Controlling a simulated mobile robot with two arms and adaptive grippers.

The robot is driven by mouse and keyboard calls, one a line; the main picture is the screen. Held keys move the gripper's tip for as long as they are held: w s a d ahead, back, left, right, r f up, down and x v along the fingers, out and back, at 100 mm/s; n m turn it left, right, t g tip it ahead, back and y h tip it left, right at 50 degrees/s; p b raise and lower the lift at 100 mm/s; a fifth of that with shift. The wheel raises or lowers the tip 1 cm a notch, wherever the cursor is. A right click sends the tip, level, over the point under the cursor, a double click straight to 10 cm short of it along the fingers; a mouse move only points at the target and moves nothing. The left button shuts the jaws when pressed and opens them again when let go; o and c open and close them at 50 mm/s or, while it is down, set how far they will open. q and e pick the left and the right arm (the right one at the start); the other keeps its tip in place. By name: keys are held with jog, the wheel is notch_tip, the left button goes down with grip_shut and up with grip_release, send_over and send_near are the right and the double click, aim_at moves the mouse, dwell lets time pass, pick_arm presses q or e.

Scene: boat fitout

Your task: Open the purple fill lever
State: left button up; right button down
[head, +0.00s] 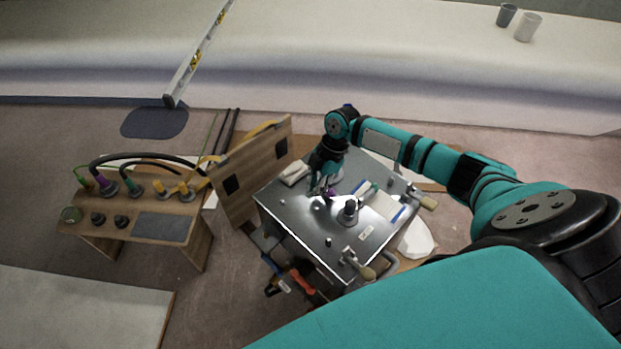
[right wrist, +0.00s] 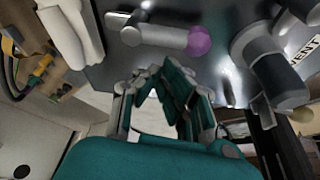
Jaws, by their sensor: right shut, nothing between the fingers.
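The purple fill lever (right wrist: 165,36) is a grey bar with a round purple knob at its right end, on the shiny metal top in the right wrist view. It lies crosswise there, and its purple knob (head: 331,191) shows small in the head view. My right gripper (right wrist: 158,70) is shut and empty. Its fingertips appear just below the lever in the right wrist view, with a gap to the bar in the picture; I cannot tell the depth. In the head view my right gripper (head: 321,190) is over the metal top, beside the knob. My left gripper is not in view.
An open wooden panel (head: 240,180) and a bench with hoses (head: 140,190) stand left.

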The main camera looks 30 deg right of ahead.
jog(key=shift+s+d, duration=0.25)
jog(key=shift+d, duration=0.25)
dwell(0.6)
jog(key=v, duration=1.2)
jog(key=shift+s, duration=0.1)
